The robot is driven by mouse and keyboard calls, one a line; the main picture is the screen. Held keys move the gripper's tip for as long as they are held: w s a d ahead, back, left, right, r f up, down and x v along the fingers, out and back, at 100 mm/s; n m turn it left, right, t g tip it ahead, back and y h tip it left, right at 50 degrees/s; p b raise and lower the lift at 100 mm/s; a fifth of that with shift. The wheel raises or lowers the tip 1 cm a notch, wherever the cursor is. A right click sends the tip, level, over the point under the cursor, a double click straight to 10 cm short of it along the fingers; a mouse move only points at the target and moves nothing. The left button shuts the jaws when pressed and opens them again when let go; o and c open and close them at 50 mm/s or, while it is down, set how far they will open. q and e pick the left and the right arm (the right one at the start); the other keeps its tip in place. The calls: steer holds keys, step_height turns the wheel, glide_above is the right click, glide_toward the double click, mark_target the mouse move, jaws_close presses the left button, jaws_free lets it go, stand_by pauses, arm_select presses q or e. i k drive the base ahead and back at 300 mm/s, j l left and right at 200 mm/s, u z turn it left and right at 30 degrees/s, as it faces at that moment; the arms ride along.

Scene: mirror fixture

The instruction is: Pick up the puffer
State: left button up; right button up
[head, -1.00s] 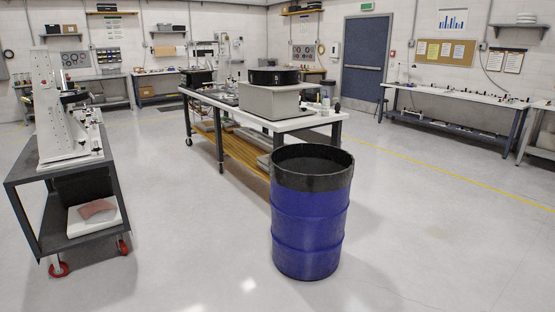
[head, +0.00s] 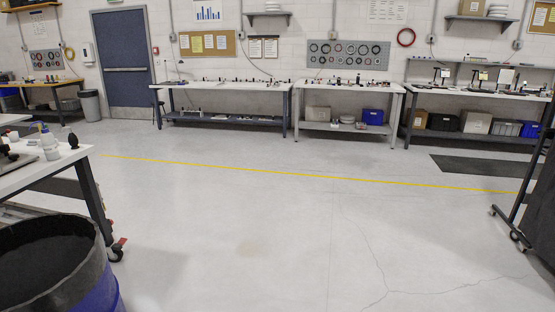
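A small dark bulb-shaped object (head: 72,139) stands near the right end of the white-topped table at the left edge of the head view. It looks like the puffer, but it is too small to be sure. A white bottle (head: 51,147) stands just left of it. Neither of my grippers is in view.
A blue barrel (head: 108,296) with a black rim stands at the lower left, in front of the white-topped table (head: 25,178). Workbenches (head: 222,85) line the far wall. A dark wheeled frame (head: 537,190) is at the right edge. The middle floor is clear.

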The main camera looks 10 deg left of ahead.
mark_target(73, 140)
steer(key=i+u, duration=0.1)
steer(key=i, duration=0.45)
steer(key=i+l+u, duration=0.15)
steer(key=i, duration=0.35)
steer(key=i+l+u, duration=0.1)
steer(key=i, duration=0.45)
steer(key=i+l+u, duration=0.15)
steer(key=i, duration=0.4)
steer(key=i+j+u, duration=0.35)
steer(key=i, duration=0.25)
steer(key=i+u, duration=0.4)
steer(key=i, duration=0.25)
steer(key=i+l+u, duration=0.15)
steer(key=i+u, duration=0.2)
steer(key=i, duration=0.3)
steer(key=i+l+u, duration=0.4)
steer(key=i, duration=0.2)
steer(key=j, duration=0.1)
